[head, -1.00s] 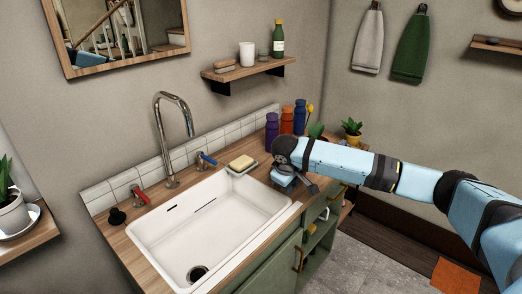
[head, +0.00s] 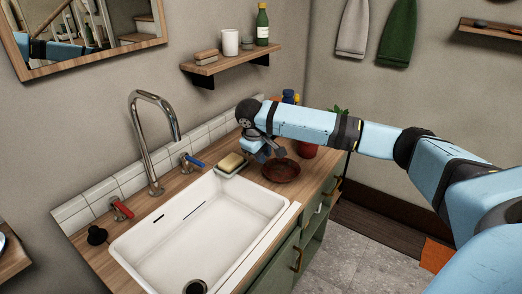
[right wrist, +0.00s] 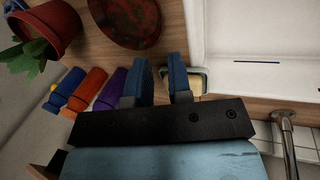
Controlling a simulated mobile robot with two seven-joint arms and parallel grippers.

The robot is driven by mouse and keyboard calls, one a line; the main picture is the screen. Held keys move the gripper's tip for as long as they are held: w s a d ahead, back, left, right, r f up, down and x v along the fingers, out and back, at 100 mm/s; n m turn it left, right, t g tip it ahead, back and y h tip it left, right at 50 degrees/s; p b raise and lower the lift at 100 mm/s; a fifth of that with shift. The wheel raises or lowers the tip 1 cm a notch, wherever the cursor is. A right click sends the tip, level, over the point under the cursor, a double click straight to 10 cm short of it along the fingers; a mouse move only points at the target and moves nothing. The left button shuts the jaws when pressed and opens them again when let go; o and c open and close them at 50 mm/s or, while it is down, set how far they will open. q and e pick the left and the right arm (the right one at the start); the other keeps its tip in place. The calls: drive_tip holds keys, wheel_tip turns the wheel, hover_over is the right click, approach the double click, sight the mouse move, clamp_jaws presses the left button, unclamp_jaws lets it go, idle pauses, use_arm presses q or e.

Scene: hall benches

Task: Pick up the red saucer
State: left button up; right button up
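The red saucer (head: 284,171) lies flat on the wooden counter at the right of the sink, dark red with a mottled surface. In the right wrist view the saucer (right wrist: 128,20) is at the top, partly cut off by the frame edge. My right gripper (head: 264,152) is over the counter just left of the saucer, between it and the soap. In the right wrist view its two blue fingers (right wrist: 163,78) stand apart with nothing held between them, and the saucer lies beyond their tips. My left gripper is not in view.
A soap dish with a yellow soap (head: 231,163) sits near the gripper at the sink's corner. A potted plant (right wrist: 45,30) and orange (right wrist: 86,90) and purple (right wrist: 110,91) bottles stand close by. The white sink (head: 200,225) and a tall faucet (head: 150,140) lie to the left.

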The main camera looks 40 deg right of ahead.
sight(269, 176)
drive_tip(key=b+x, duration=0.1)
drive_tip(key=x, duration=1)
drive_tip(key=shift+d+f, duration=0.15)
drive_tip(key=shift+f, duration=0.25)
drive_tip(key=shift+c, duration=0.5)
clamp_jaws()
